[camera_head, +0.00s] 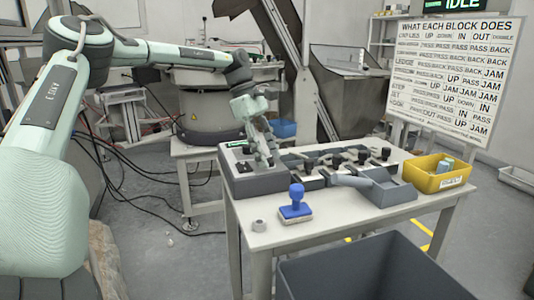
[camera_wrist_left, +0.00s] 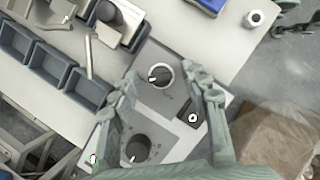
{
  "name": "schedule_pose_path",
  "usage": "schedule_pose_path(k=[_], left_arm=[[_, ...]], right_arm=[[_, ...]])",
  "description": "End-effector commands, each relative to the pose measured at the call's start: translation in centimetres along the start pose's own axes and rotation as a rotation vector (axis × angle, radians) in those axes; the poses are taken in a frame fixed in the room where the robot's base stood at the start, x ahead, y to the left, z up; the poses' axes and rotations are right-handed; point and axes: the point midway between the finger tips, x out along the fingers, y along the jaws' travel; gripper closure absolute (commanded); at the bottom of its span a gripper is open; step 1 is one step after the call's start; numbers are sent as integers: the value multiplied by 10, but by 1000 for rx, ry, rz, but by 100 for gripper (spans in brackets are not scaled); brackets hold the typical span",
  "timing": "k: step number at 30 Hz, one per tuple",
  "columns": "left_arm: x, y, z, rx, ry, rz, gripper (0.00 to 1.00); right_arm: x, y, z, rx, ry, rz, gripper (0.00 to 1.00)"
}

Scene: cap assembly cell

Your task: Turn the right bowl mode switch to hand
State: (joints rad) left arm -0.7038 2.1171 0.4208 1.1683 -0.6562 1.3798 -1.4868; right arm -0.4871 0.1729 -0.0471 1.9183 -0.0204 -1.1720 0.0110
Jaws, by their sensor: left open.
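A grey control box (camera_head: 258,182) stands at the left end of the table. In the left wrist view its panel (camera_wrist_left: 178,134) carries a dark knob in a pale ring (camera_wrist_left: 161,74), a second dark knob (camera_wrist_left: 139,147) and a small black part with a white ring (camera_wrist_left: 193,118). The labels are too small to read, so I cannot tell which knob is the right bowl mode switch. My left gripper (camera_head: 265,158) is open over the box. In the wrist view its fingers (camera_wrist_left: 163,78) appear either side of the ringed knob; contact is unclear.
A blue-handled stamp (camera_head: 295,204) and a small grey nut (camera_head: 259,225) lie in front of the box. Grey trays (camera_head: 390,190) and several black knobs stand to its right. A yellow bin (camera_head: 432,180) is at the table's right end. A bowl machine (camera_head: 212,105) stands behind.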

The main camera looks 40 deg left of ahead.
Motion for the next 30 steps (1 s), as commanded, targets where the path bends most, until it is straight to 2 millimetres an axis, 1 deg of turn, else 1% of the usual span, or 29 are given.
schedule_pose_path(k=[4, 7, 11, 15, 18, 21, 25, 30], left_arm=[[-2, 0, 0, 0, -1, 1, 54], [-11, 0, 0, 0, -1, 1, 54], [-34, 1, 1, -1, -1, 5, 54], [-65, 1, 0, -1, 1, 5, 54], [-85, 1, 0, -1, 2, 4, 54], [-102, 0, 0, -1, 0, 3, 54], [-115, 0, 0, 0, 1, 1, 54], [-120, 0, 0, 0, 0, 0, 54]], right_arm=[[0, 1, 0, -4, 2, 3, 60], [0, 1, 0, -3, 1, 2, 60], [0, 0, 0, -2, 1, 1, 60], [0, 0, 0, -1, 1, 0, 60], [0, 0, 0, -1, 0, 0, 60], [0, 0, 0, -1, 0, -1, 60], [0, -1, 0, -1, 0, -1, 60], [0, -1, 0, -1, 0, -1, 60]])
